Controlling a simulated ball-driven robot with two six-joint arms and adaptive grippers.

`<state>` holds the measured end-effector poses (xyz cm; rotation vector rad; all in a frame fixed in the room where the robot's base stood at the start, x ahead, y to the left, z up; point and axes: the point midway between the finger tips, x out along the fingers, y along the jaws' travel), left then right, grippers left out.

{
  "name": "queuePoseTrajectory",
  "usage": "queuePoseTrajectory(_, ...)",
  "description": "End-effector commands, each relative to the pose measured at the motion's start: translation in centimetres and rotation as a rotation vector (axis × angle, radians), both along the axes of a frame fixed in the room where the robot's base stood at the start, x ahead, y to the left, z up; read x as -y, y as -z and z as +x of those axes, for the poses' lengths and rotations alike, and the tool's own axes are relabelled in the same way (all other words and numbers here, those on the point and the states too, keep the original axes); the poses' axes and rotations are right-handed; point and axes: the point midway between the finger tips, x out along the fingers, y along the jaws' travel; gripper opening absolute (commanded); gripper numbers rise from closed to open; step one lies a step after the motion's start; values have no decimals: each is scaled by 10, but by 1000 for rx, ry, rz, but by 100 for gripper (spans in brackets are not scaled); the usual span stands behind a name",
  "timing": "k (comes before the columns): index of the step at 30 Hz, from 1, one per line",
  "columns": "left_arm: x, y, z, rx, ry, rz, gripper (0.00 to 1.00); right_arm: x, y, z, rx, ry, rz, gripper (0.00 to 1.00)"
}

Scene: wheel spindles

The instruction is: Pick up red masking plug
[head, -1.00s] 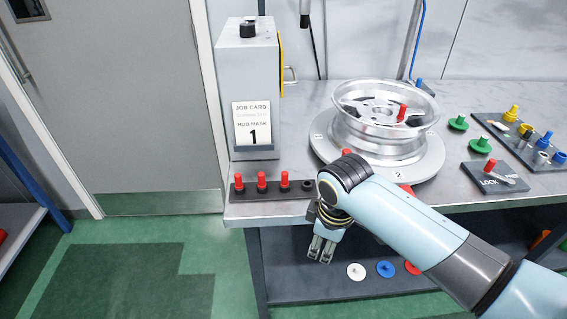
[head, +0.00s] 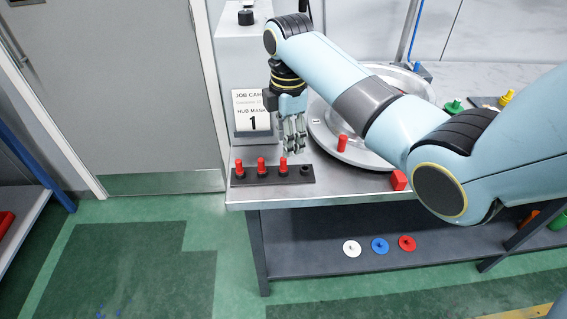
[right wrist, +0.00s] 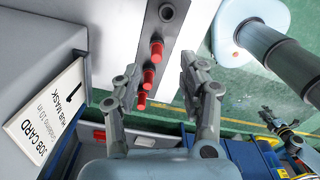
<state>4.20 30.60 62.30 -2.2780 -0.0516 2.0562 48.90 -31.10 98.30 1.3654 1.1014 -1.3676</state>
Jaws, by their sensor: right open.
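Three red masking plugs (head: 262,166) stand upright in a row in a dark rack (head: 294,177) at the table's front left. The rack's right-hand hole (head: 305,170) is empty. My right gripper (head: 293,149) is open and empty, pointing down just above and behind the rack's right half. In the right wrist view the red plugs (right wrist: 148,77) show between and beyond the open fingers (right wrist: 160,68), not touching them.
A grey box with a job card (head: 252,110) stands just left of my right gripper. My right arm covers much of the wheel and turntable (head: 325,128). A red block (head: 398,180) lies at the front edge. White, blue and red discs (head: 380,245) lie on the lower shelf.

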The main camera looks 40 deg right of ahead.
Motion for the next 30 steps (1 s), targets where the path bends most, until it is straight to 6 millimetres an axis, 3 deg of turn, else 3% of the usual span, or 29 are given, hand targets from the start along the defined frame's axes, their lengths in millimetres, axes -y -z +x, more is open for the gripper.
queuePoseTrajectory(8,0,-2,-2,-4,0,0,33,-4,27,3,-1,1,1,42)
queuePoseTrajectory(15,0,-3,-3,-4,0,0,33,-8,62,7,0,3,0,42)
queuePoseTrajectory(24,0,-3,-3,-4,0,0,33,-8,67,7,3,2,-1,42)
queuePoseTrajectory(30,0,-3,-3,-4,0,0,33,-8,67,7,3,2,-1,16)
